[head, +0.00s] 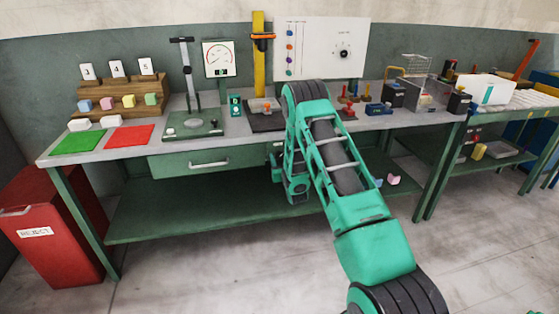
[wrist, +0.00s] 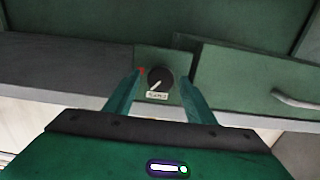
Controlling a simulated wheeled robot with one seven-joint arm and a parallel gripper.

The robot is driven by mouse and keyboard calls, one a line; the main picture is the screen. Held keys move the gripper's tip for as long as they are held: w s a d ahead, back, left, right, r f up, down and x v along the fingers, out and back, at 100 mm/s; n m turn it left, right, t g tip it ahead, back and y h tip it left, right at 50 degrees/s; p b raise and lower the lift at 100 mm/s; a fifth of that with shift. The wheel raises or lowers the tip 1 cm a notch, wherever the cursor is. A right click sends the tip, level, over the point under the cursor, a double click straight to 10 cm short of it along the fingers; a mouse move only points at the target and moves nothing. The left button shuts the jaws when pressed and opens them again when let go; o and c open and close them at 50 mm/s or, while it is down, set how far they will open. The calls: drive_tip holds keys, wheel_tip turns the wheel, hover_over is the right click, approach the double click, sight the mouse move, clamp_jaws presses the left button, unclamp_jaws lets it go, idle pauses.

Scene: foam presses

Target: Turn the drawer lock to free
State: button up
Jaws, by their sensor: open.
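The drawer lock is a round dark knob (wrist: 159,79) on a small green plate, seen in the wrist view. It has a pale pointer line slanting to its lower left, a small white label below, too small to read surely, and a red mark at its upper left. My gripper (wrist: 162,82) is open, one finger on each side of the knob; I cannot tell whether either touches it. The green drawer (head: 180,163) appears shut in the head view, with a pale handle (head: 208,164). There my arm hides the knob.
The green workbench carries a gauge (head: 218,58), a wooden block rack (head: 118,95), a green mat (head: 78,142) and a red mat (head: 130,136). A red reject bin (head: 50,240) stands at the left. A low shelf (head: 190,215) runs under the bench.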

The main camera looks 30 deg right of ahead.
drive_tip(key=c, duration=1)
drive_tip(key=shift+n, duration=0.3)
drive_tip(key=n, duration=0.3)
drive_tip(key=shift+a, duration=0.1)
drive_tip(key=shift+a+f+n, duration=0.1)
drive_tip(key=shift+n, duration=2)
drive_tip(key=o, duration=1)
